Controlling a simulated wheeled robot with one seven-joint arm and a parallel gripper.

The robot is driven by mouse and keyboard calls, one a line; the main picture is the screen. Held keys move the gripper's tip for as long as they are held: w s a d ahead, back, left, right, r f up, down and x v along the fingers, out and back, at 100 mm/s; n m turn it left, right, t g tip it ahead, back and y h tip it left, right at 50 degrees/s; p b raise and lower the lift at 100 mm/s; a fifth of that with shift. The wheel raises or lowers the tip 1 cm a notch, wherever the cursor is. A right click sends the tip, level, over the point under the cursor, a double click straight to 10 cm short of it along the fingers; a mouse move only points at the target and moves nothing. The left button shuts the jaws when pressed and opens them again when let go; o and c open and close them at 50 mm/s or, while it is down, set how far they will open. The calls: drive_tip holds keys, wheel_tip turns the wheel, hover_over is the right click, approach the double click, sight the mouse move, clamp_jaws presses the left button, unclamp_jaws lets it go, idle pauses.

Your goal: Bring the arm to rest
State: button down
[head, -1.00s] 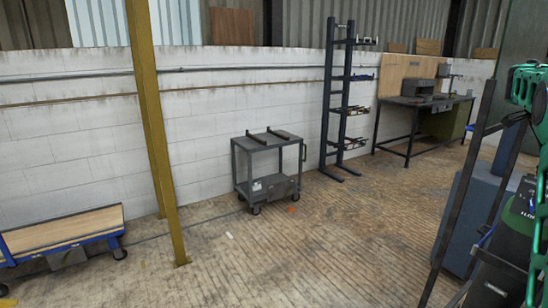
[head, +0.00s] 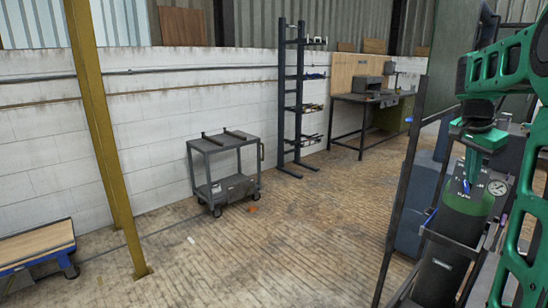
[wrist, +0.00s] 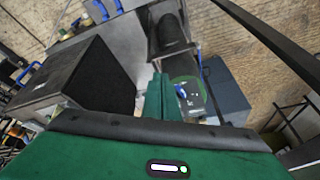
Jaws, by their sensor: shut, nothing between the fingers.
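My green arm comes into the head view along the right edge, folded and raised. My gripper (head: 474,176) points down at the right of the head view, above or in front of a dark green cylinder (head: 464,224) with a round gauge; I cannot tell whether they touch. In the wrist view my gripper (wrist: 160,86) shows as green fingers shut together with nothing between them. Part of the round green thing (wrist: 186,92) shows behind the fingers.
A dark upright post (head: 404,190) stands left of the gripper. A grey cart (head: 224,168), a tall rack (head: 298,95) and a workbench (head: 362,100) stand along the white wall. A yellow post (head: 100,140) stands at left. The middle floor is clear.

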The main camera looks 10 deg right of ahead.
drive_tip(key=s+a+f+n+y, duration=0.1)
drive_tip(key=s+a+f+n, duration=0.2)
drive_tip(key=s+a, duration=0.5)
drive_tip(key=s+a+f+n+g+y, duration=0.1)
drive_tip(key=s+a+f+n+y, duration=0.1)
drive_tip(key=s+a+f+n, duration=0.2)
drive_tip(key=s+a+f+n+y, duration=0.1)
drive_tip(key=s+a+f+n, duration=0.2)
drive_tip(key=s+a+f, duration=0.4)
drive_tip(key=s+a, duration=0.6)
drive_tip(key=shift+s+n, duration=0.4)
drive_tip(key=shift+f, duration=0.1)
